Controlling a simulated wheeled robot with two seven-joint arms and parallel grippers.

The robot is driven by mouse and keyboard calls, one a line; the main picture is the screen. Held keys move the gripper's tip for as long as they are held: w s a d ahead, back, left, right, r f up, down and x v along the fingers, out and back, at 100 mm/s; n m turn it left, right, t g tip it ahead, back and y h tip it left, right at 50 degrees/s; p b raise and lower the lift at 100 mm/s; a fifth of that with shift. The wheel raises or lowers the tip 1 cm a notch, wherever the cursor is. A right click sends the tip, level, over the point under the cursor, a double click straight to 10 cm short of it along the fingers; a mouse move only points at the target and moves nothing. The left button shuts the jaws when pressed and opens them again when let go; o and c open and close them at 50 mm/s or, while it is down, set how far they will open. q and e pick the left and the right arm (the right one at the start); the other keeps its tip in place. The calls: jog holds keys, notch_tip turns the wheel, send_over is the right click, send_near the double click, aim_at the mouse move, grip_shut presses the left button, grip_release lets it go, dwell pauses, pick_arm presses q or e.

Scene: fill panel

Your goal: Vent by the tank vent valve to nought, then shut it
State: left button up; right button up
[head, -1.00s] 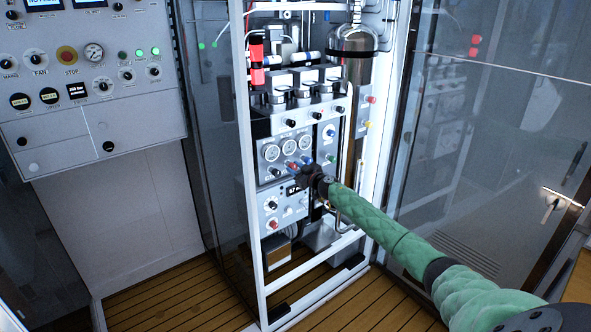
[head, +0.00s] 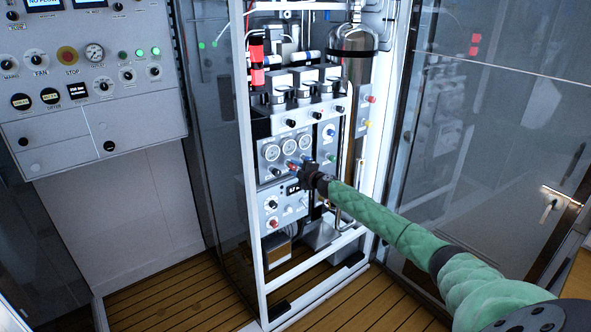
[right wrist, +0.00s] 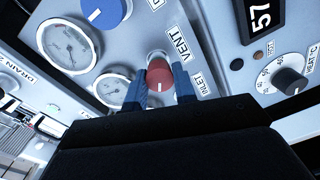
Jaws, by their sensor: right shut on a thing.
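The vent valve is a red knob (right wrist: 159,77) with a pale pointer mark, beside a label reading VENT (right wrist: 181,44) in the right wrist view. My right gripper (right wrist: 162,88) has its two blue fingers on either side of this knob and is shut on it. In the head view, my right gripper (head: 303,170) reaches the fill panel (head: 262,150) below the gauges and hides most of the knob. Round white gauges (right wrist: 68,47) sit near the knob; their needle readings are too small to tell. My left gripper is not in view.
A blue knob (right wrist: 107,10) and a heat knob (right wrist: 291,81) sit close to the gripper. A display (right wrist: 261,16) shows 57. The white frame post (head: 250,180) and the glass door (head: 480,140) flank the panel opening. A control panel (head: 90,80) is at left.

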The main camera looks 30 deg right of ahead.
jog(key=n, duration=0.2)
jog(key=shift+n, duration=0.3)
jog(key=shift+f+n, duration=0.15)
jog(key=shift+n, duration=0.75)
jog(key=shift+a+n+b, duration=0.1)
jog(key=shift+n+b, duration=0.25)
jog(key=shift+n, duration=0.55)
jog(key=n, duration=0.3)
jog(key=shift+h, duration=0.3)
jog(key=n+b, duration=0.1)
jog(key=n, duration=0.2)
jog(key=shift+f+n, duration=0.1)
jog(key=shift+n, duration=0.7)
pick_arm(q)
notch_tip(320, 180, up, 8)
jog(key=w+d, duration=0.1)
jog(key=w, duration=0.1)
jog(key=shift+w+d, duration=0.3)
pick_arm(e)
jog(key=shift+n, duration=0.6)
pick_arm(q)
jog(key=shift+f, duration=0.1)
